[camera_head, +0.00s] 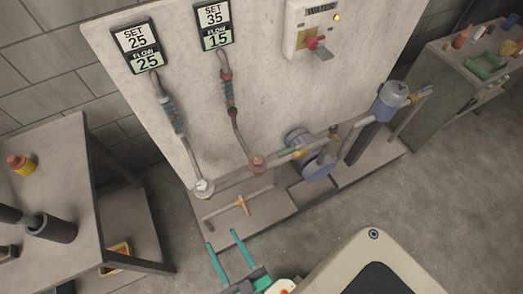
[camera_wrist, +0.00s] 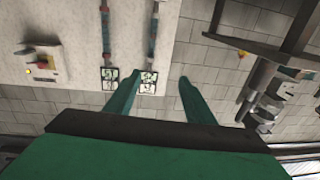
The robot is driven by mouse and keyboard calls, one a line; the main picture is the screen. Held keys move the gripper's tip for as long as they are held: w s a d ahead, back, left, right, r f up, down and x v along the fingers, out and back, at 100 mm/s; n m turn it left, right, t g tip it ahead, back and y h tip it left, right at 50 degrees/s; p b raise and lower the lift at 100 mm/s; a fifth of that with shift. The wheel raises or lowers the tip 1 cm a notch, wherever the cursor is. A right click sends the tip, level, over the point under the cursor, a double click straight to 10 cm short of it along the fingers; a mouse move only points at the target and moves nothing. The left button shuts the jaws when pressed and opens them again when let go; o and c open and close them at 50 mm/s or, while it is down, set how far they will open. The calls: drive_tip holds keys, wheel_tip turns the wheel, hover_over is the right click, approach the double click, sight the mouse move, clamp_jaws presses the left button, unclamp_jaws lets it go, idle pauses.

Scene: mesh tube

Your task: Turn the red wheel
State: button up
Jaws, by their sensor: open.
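The red wheel (camera_head: 257,163) is a small reddish disc at the lower end of the right-hand flow tube, on the pipework in front of the pale panel. A whitish wheel (camera_head: 203,188) sits at the lower end of the left-hand tube. My gripper (camera_head: 221,238), with two teal fingers, is open and empty. It is below and left of the red wheel in the head view, clearly apart from it. In the wrist view my fingers (camera_wrist: 156,80) are spread, with nothing between them. I cannot make out the red wheel in the wrist view.
The panel (camera_head: 270,100) bears displays reading SET 25, FLOW 25 (camera_head: 137,45) and SET 35, FLOW 15 (camera_head: 213,24). A switch box (camera_head: 313,28) has a red knob. A blue pump (camera_head: 310,155) stands right of the wheel. A table (camera_head: 60,180) stands left, a cluttered bench (camera_head: 440,85) right.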

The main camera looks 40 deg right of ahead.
drive_tip(key=w+d+f+m+g+h, duration=0.1)
drive_tip(key=w+d+f+m+h, duration=0.15)
drive_tip(key=w+d+h, duration=0.25)
drive_tip(key=w+d+f+m+g+h, duration=0.1)
drive_tip(key=w+d+f+m+h, duration=0.1)
drive_tip(key=w+d+m+h, duration=0.3)
drive_tip(key=m+g+h, duration=0.4)
drive_tip(key=m+g, duration=0.1)
drive_tip(key=g, duration=0.6)
approach(255, 165)
drive_tip(key=x, duration=0.5)
drive_tip(key=shift+d+r, duration=0.15)
drive_tip(key=shift+r, duration=0.05)
drive_tip(key=x, duration=1)
drive_tip(key=shift+w+d, duration=0.2)
drive_tip(key=shift+d, duration=0.05)
drive_tip(key=shift+r, duration=0.1)
drive_tip(key=shift+c, duration=0.7)
drive_tip(key=c, duration=0.9)
